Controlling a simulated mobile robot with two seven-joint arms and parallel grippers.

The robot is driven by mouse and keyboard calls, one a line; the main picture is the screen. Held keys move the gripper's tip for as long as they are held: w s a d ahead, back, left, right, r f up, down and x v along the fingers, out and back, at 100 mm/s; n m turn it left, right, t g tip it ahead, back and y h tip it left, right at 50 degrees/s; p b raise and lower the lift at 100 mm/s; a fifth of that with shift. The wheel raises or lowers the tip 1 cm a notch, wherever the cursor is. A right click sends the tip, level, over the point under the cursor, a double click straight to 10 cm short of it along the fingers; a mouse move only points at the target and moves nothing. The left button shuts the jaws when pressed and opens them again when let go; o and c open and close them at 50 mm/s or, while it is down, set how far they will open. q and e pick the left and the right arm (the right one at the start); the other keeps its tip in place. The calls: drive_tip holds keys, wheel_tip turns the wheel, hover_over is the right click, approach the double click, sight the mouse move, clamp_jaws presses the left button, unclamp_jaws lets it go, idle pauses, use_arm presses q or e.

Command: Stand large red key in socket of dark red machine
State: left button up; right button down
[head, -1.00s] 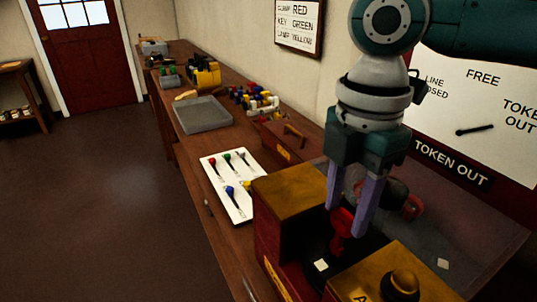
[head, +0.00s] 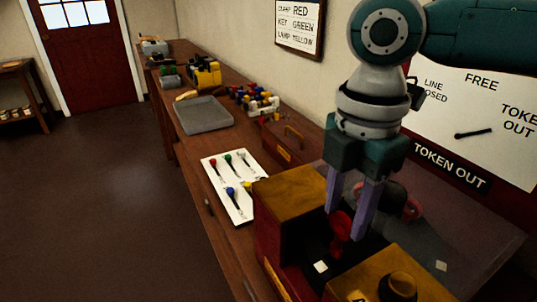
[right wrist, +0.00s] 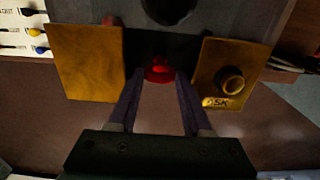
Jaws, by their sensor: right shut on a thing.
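The large red key (head: 340,227) is between the fingers of my right gripper (head: 351,222), which is shut on it. The key looks roughly upright over the dark recess of the dark red machine (head: 268,248), between its two brass-coloured blocks. In the right wrist view the red key head (right wrist: 159,70) shows between the fingertips (right wrist: 158,88). The key's lower end and the socket are hidden, so I cannot tell whether the key is seated. My left gripper is not in view.
Brass blocks (head: 292,196) flank the recess; the near one carries a round knob (head: 401,284). A white board with several coloured keys (head: 222,165), a dark red box (head: 283,142) and a grey tray (head: 204,117) stand farther along the bench.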

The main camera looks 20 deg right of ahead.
sight(341, 233)
drive_tip(key=shift+f, duration=0.15)
drive_tip(key=shift+f+b, duration=1.3)
drive_tip(key=shift+f, duration=1.05)
drive_tip(key=shift+c, duration=1.3)
unclamp_jaws()
drive_tip(key=shift+r, duration=0.1)
wheel_tip(341, 233, up, 7)
drive_tip(key=p, duration=0.8)
